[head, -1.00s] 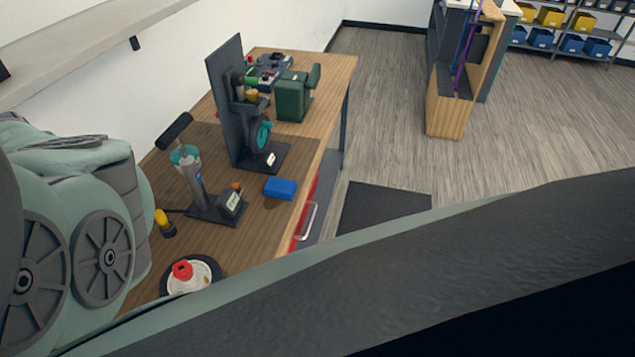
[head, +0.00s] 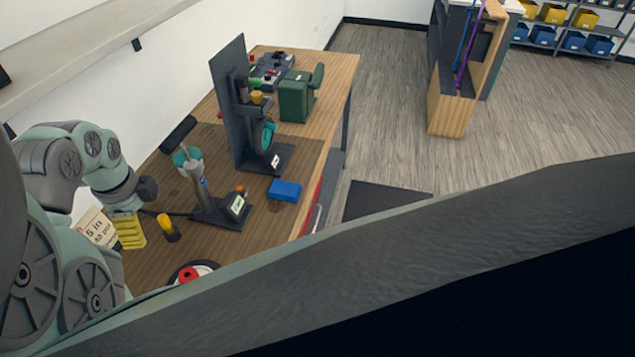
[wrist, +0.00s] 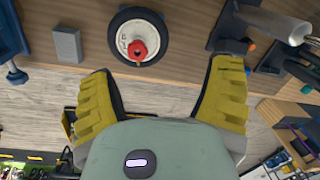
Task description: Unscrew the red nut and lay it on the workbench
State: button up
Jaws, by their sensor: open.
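The red nut (wrist: 137,49) sits on the white hub of a small black-tyred wheel (wrist: 121,22) lying on the wooden workbench (wrist: 180,62). In the head view the red nut (head: 188,275) and wheel show at the near edge of the bench, partly hidden by my own body. My gripper (wrist: 162,95) has its two yellow fingers spread wide and empty in the wrist view, with the wheel beyond and between them.
A hand pump (head: 196,190) with a gauge, a yellow-handled tool (head: 167,228), a blue block (head: 284,190) and an upright dark stand (head: 229,110) occupy the bench. A grey block (wrist: 67,44) lies beside the wheel. A dark mat (head: 385,201) lies on open floor.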

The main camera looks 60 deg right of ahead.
jog(key=s+m+g, duration=0.1)
jog(key=s+m, duration=0.3)
jog(key=s, duration=0.2)
jog(key=b, duration=0.6)
send_over(190, 277)
jog(key=shift+y, duration=0.3)
notch_tip(190, 277, down, 12)
jog(key=shift+r, duration=0.1)
jog(key=shift+s+p, duration=0.1)
jog(key=shift+p, duration=0.35)
jog(key=shift+f+p, duration=0.85)
jog(key=shift+f, duration=1.5)
jog(key=shift+c, duration=0.2)
jog(key=c, duration=1.2)
jog(key=n, duration=0.5)
jog(key=shift+b, duration=0.35)
jog(key=shift+c, duration=0.3)
jog(key=o, duration=1.2)
jog(key=shift+c, duration=0.2)
